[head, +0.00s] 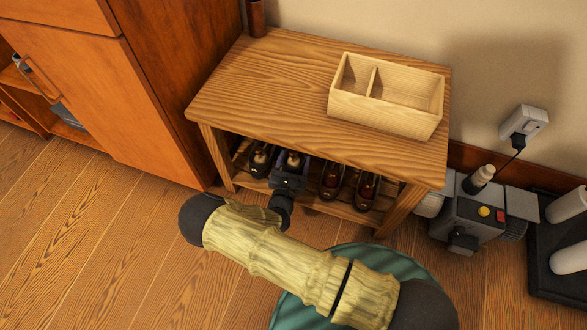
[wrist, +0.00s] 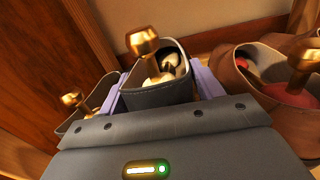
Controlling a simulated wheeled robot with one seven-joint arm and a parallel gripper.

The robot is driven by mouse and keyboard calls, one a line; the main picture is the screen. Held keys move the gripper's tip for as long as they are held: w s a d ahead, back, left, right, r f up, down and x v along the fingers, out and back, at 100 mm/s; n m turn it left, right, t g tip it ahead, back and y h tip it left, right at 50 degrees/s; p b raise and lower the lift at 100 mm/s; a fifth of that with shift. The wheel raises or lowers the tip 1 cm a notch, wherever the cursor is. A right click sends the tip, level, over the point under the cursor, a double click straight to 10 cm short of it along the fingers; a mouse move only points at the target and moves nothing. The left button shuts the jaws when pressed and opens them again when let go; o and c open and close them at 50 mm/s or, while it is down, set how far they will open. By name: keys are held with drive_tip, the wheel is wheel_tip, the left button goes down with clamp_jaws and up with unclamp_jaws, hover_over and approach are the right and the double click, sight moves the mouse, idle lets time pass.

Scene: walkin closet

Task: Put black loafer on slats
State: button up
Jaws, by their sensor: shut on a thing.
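The black loafer (head: 293,163) has a gold shoe-tree knob and sits at the slatted lower shelf of the wooden bench. In the wrist view its dark heel (wrist: 158,95) faces me, with the knob rising from its opening. My gripper (head: 289,178) reaches in from the front and is shut on the loafer's heel end, a pale purple finger on each side. The slats (head: 338,211) show at the shelf's front edge. The loafer's toe and sole are hidden, so I cannot tell whether it touches the slats.
Another dark shoe (head: 260,160) stands close on the left, and brown shoes (head: 331,181) stand on the right. The bench top (head: 265,75) overhangs the shelf and carries a divided wooden box (head: 385,115). A wooden cabinet (head: 160,90) is at left. A teal round object (head: 385,262) lies beneath my arm.

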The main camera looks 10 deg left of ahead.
drive_tip(key=shift+f+b, duration=0.3)
drive_tip(key=shift+b, duration=0.05)
wheel_tip(320, 180, down, 2)
drive_tip(key=shift+w+d+f+b, duration=0.1)
drive_tip(key=shift+w+d+b, duration=0.05)
drive_tip(key=shift+b, duration=0.7)
drive_tip(key=shift+f+b, duration=0.3)
drive_tip(key=shift+f, duration=0.1)
drive_tip(key=shift+s+a, duration=0.25)
drive_tip(key=shift+a, duration=0.05)
drive_tip(key=o, duration=1.2)
drive_tip(key=shift+o, duration=0.2)
drive_tip(key=shift+d, duration=0.1)
